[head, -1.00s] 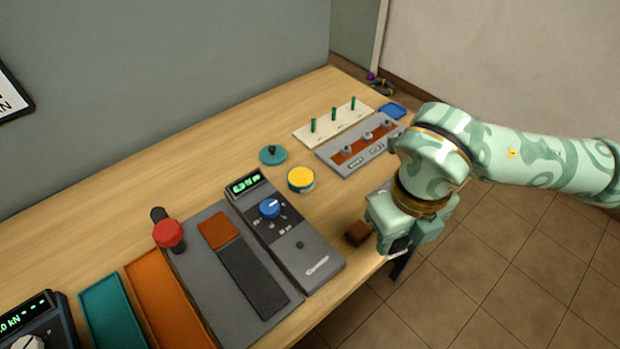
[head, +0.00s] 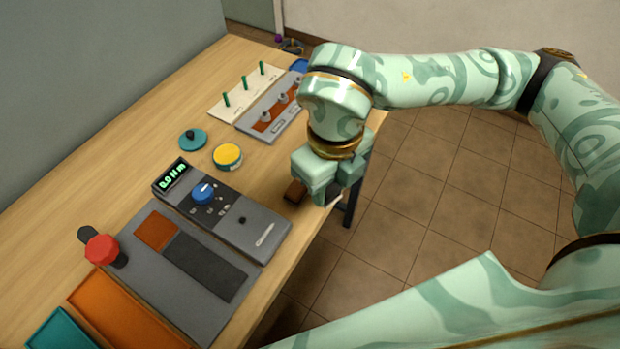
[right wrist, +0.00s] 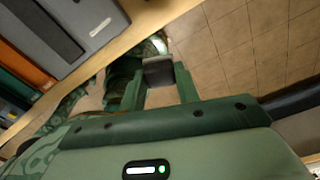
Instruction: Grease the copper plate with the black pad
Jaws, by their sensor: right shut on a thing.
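A copper-coloured strip (head: 263,127) lies in a grey fixture with several posts. A copper-brown square (head: 157,231) lies on a grey board beside a flat black strip (head: 206,265). I cannot tell which copper surface is the plate. An open tin with yellow contents (head: 227,156) stands on the table. My left gripper is out of view.
A grey meter (head: 243,218) with a blue knob stands near the gripper. A teal lid (head: 193,139) lies behind the tin. A board with green pegs (head: 243,86), a red-knobbed tool (head: 102,249), and orange (head: 125,315) and teal (head: 60,333) trays stand around. Right of the table is open floor.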

